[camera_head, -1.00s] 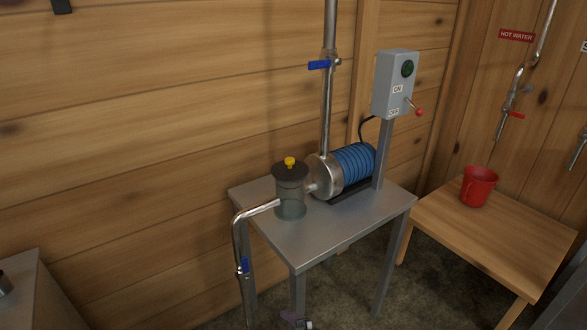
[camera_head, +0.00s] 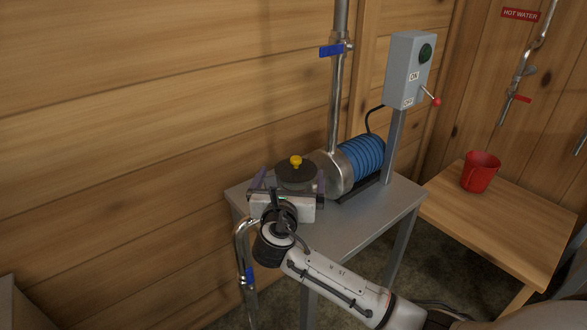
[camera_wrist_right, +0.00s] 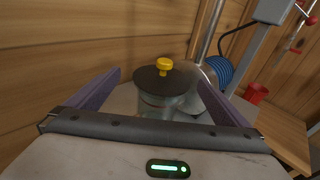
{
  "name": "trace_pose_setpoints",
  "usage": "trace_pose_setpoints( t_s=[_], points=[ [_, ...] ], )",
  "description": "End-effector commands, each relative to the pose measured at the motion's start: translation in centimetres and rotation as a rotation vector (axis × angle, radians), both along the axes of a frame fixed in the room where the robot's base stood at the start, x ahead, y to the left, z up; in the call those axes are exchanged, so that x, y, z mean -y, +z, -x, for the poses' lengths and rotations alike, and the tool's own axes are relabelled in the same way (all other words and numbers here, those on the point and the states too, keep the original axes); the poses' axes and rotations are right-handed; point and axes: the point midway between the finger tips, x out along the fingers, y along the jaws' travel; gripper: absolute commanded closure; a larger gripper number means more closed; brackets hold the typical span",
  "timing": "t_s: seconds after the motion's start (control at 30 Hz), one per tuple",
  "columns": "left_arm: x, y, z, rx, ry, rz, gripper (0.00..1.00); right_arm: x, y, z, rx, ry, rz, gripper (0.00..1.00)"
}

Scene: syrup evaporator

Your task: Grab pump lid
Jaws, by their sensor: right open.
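The pump lid (camera_head: 294,172) is a dark round disc with a yellow knob (camera_head: 296,160) on top. It sits on the clear pump canister, which my gripper mostly hides in the head view. In the right wrist view the lid (camera_wrist_right: 152,82) rests on the canister (camera_wrist_right: 160,106). My right gripper (camera_head: 290,182) is open, with one purple finger on each side of the canister and lid. Its fingers (camera_wrist_right: 158,90) are apart from the lid in the wrist view, and nothing is gripped. My left gripper is out of view.
The blue pump motor (camera_head: 360,157) and a vertical steel pipe (camera_head: 335,105) stand right of the lid on the metal table (camera_head: 385,210). A grey switch box (camera_head: 408,70) rises behind. A red mug (camera_head: 480,172) sits on a wooden table (camera_head: 500,225). A wooden wall is close behind.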

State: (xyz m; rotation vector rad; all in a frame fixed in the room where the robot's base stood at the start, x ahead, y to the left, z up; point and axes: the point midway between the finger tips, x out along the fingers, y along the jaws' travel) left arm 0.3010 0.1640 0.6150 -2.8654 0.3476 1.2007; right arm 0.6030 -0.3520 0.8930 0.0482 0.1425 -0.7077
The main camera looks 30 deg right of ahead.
Motion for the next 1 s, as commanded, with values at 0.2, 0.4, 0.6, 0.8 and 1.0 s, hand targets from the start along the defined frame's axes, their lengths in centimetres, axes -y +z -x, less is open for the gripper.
trace_pose_setpoints(
  t_s=[0.2, 0.4, 0.6, 0.8, 1.0],
  points=[
    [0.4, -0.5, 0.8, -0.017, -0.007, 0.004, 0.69, 1.3, -0.1, -1.3, 0.002, -0.001, -0.004, 0.00],
    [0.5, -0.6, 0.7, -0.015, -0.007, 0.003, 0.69, 3.7, -0.2, -3.2, 0.002, -0.002, -0.004, 0.00],
    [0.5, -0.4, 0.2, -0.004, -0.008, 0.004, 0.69, 4.6, -0.4, -4.4, 0.001, 0.002, -0.004, 0.00],
    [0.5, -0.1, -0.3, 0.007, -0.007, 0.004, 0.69, 4.6, -0.4, -4.4, 0.001, 0.002, -0.005, 0.00],
    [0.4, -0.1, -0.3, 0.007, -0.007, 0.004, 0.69, 4.6, -0.5, -4.4, 0.001, 0.002, -0.005, 0.34]
  ],
)
